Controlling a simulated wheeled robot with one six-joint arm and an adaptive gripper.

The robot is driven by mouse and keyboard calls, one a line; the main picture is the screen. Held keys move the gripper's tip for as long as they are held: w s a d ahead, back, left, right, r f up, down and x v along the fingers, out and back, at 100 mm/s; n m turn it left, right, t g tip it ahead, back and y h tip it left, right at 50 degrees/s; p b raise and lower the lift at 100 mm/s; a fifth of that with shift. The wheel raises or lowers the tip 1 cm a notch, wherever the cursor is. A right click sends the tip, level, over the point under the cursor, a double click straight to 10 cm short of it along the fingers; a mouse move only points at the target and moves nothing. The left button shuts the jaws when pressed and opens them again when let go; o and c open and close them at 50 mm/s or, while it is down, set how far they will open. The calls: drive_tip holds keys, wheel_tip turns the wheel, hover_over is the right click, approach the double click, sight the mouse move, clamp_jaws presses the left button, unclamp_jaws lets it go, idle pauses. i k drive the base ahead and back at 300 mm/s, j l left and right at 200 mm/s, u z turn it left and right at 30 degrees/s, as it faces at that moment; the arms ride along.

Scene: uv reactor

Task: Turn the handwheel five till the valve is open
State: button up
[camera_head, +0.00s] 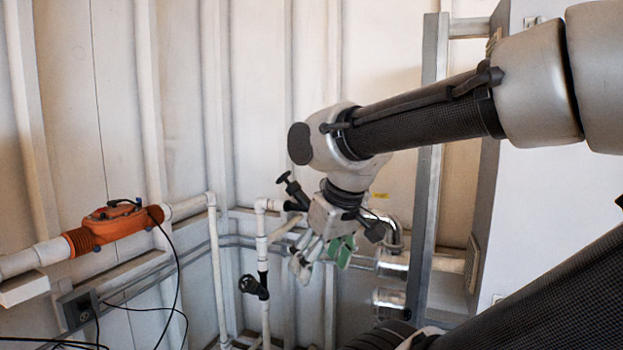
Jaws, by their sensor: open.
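A black handwheel (252,287) sits on a white upright pipe, low and left of my gripper. A second black valve handle (290,188) shows higher up, at the top of the white pipework, close to my wrist. No number shows on either, so I cannot tell which is handwheel five. My gripper (322,258) points down in front of the pipes, with green pads on its fingers. It is open, and I see nothing between its fingers. It appears apart from the lower handwheel, and I cannot judge the depth between them.
An orange device (113,225) sits in the white pipe at left, with black cables hanging below it. Shiny metal pipes (393,264) are right of my gripper. A grey metal post (428,190) and a white cabinet (555,225) stand at right. A ribbed white wall (255,100) is behind.

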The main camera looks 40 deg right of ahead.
sight(283, 177)
drive_tip(key=k+l+z, duration=0.1)
drive_tip(key=z, duration=0.25)
drive_tip(key=i+j+z, duration=0.15)
drive_tip(key=z, duration=0.3)
drive_tip(key=j, duration=0.1)
